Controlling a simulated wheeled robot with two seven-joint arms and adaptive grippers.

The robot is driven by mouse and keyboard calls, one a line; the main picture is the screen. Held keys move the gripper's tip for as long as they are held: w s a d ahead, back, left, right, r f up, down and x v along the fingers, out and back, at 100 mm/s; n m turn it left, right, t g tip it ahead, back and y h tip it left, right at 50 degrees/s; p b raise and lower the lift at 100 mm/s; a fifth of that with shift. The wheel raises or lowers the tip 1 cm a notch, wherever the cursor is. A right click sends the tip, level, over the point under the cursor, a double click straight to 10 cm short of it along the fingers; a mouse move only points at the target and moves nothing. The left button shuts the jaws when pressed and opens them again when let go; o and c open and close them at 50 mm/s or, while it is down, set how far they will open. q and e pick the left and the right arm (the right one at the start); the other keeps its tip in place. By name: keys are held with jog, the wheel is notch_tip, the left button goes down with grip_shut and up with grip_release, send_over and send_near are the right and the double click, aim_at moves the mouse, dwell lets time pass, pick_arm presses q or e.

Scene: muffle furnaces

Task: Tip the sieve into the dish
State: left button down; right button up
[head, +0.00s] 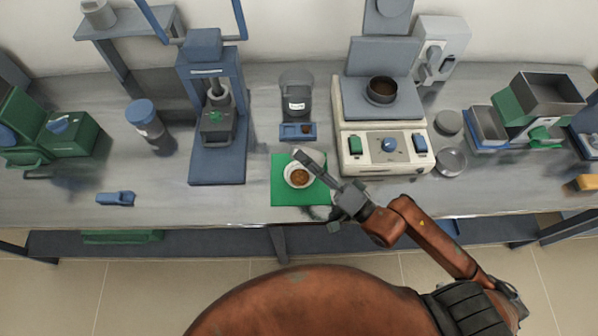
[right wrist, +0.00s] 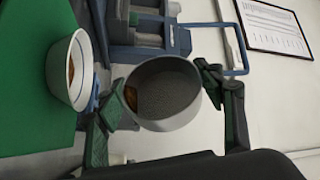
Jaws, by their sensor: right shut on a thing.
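My right gripper (head: 314,168) is shut on a round grey sieve (right wrist: 165,95), which shows between its fingers in the right wrist view (right wrist: 166,88). The sieve is tipped over, and brown material lies against one side of its inner wall. A white dish (head: 287,178) with brown material in it stands on a green mat (head: 284,198). The dish also shows beside the sieve in the right wrist view (right wrist: 60,92), apart from it in the picture. In the head view the sieve cannot be made out clearly near the gripper. My left gripper is not in view.
Behind the mat stand a grey jar (head: 296,88) and a small blue tray (head: 297,138). A white device (head: 350,158) with a round pan (head: 382,91) is to the right, a blue press (head: 205,165) to the left. The table between the press and the mat is clear.

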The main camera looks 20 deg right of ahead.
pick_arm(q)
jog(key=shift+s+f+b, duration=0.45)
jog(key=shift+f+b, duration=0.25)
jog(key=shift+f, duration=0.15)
pick_arm(e)
jog(key=shift+s+d, duration=0.85)
jog(key=shift+d, duration=0.15)
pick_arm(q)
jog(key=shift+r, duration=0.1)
